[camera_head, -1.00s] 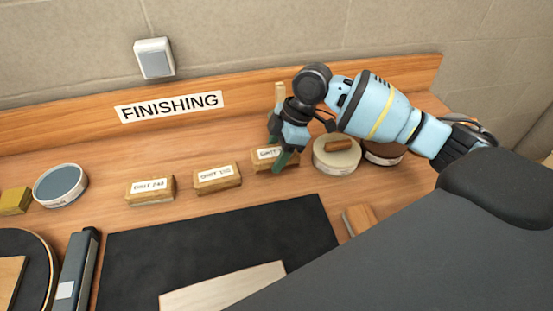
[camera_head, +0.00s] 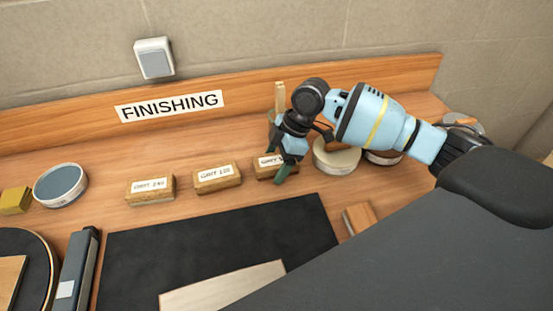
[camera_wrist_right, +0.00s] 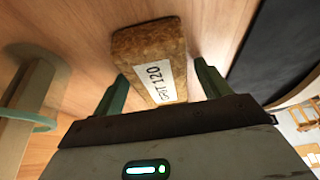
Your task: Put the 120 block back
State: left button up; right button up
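The 120 block (camera_head: 263,170) is a brown cork-like block with a white label. It sits on the wooden bench at the right end of a row of labelled blocks. In the right wrist view the block (camera_wrist_right: 150,45) shows its "120" label, with bench wood around it. My right gripper (camera_head: 280,158) is over the block, partly covering it in the head view. Its two green fingers (camera_wrist_right: 162,85) are spread apart on either side of the block's near end, with a gap visible at the right finger. My left gripper is out of view.
Two similar blocks, one (camera_head: 217,178) beside the 120 block and one (camera_head: 150,190) farther left, stand in the row. A round pale tin (camera_head: 336,160) is close on the right. A dark mat (camera_head: 200,235) lies in front. A loose block (camera_head: 359,219) lies right of the mat.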

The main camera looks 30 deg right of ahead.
jog(key=v, duration=1.2)
jog(key=shift+r, duration=0.15)
